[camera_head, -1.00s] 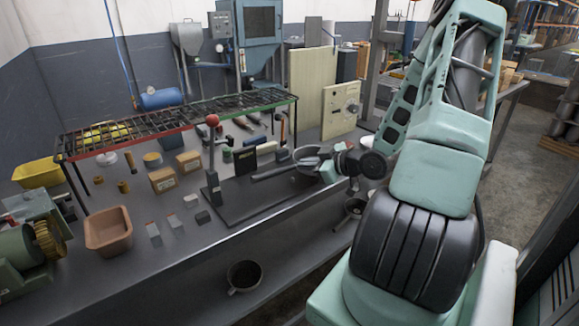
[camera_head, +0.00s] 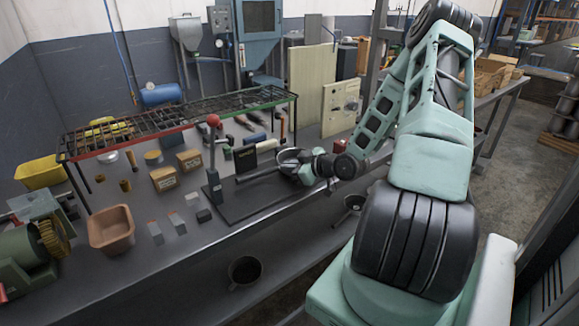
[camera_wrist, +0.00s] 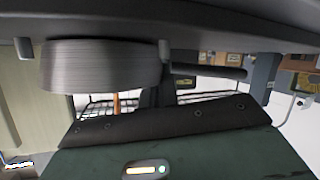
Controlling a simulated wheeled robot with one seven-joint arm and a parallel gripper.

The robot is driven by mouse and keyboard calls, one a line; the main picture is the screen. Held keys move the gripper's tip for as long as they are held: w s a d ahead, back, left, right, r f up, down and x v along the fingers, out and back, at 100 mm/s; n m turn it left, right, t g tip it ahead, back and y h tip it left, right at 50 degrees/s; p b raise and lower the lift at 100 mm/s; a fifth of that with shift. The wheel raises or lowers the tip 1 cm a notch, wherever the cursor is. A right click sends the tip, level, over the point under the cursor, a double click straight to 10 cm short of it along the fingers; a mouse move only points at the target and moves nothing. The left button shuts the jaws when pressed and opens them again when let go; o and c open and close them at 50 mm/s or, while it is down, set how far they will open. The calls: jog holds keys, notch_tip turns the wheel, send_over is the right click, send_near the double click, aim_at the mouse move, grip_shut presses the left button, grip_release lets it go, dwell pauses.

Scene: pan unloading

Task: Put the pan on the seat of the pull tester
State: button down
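The pan (camera_head: 291,155) is a dark grey round pan with a long handle (camera_head: 258,173) pointing left. It is at the right end of the pull tester's dark base plate (camera_head: 238,204). The tester's upright post (camera_head: 213,165) has a red ball on top. My gripper (camera_head: 307,172) is at the pan's near right side and appears shut on its wall. In the wrist view the pan (camera_wrist: 100,66) shows its side wall, with its handle (camera_wrist: 212,69) to the right, and a dark gripper part (camera_wrist: 157,96) touches it. The seat is hidden behind pan and gripper.
A wire rack (camera_head: 180,118) stands behind the tester. Boxes (camera_head: 165,178), small blocks (camera_head: 177,223) and a tan bin (camera_head: 111,230) are to the left. A cream panel instrument (camera_head: 341,107) stands behind right. A dark pot (camera_head: 244,271) is on the lower shelf.

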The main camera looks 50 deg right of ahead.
jog(key=shift+f, duration=0.2)
jog(key=c, duration=1.7)
grip_release()
jog(key=shift+r, duration=0.1)
